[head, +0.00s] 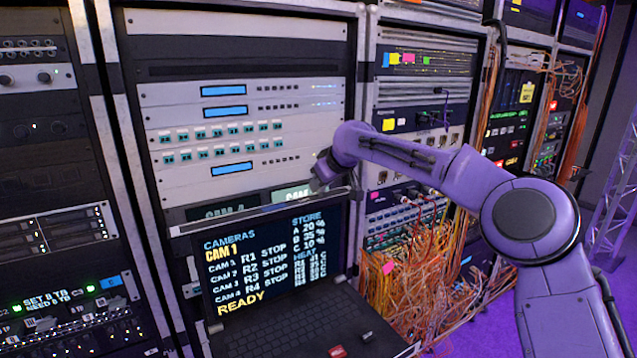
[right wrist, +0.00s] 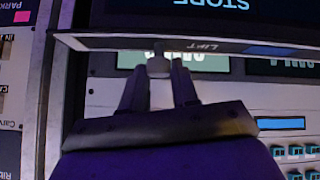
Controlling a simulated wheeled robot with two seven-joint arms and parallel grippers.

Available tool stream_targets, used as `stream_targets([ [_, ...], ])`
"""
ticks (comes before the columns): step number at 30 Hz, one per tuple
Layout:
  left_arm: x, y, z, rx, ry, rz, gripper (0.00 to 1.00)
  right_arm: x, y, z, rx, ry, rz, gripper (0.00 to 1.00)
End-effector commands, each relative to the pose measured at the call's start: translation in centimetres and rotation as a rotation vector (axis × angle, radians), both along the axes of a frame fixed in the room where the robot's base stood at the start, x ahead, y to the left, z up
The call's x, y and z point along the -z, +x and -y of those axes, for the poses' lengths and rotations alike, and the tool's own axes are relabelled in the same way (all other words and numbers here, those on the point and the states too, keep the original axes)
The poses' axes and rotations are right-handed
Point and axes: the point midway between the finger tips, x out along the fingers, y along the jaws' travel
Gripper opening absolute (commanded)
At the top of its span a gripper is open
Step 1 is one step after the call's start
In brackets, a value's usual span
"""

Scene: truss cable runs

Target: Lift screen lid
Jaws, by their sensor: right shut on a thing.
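The screen lid (head: 268,255) stands raised behind a black keyboard (head: 305,325) in the head view. Its lit display reads "CAMERAS", "CAM 1", "STORE" and "READY". My right gripper (head: 325,182) is at the lid's top edge, right of its middle, its fingers mostly hidden by the arm's end. In the right wrist view, the gripper (right wrist: 159,72) is shut on a small pale tab (right wrist: 159,66) at the edge of the lid (right wrist: 255,48), beside the word "LIFT". That view is upside down. My left gripper is not in view.
A rack with grey panels (head: 250,60) and blue displays stands close behind the lid. Loose orange cables (head: 410,290) hang right of it, below my right arm. A red key or button (head: 337,351) sits at the keyboard's front. Another rack (head: 50,200) is at left.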

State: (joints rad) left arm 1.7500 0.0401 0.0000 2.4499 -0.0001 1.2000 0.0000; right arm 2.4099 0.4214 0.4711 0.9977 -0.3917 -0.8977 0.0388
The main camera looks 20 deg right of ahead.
Motion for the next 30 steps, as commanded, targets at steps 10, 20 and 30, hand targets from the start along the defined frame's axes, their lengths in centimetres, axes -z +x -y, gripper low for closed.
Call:
stream_targets([
  [10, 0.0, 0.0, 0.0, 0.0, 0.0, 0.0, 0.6, 0.1, 0.0, 0.2, 0.0, -0.007, -0.002, 0.49],
  [20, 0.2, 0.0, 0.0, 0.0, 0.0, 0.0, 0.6, 0.0, -0.1, 0.0, -0.003, -0.005, -0.001, 0.53],
  [30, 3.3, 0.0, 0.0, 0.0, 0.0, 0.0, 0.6, -4.8, -5.1, 0.8, 0.0, -0.004, 0.003, 0.53],
])
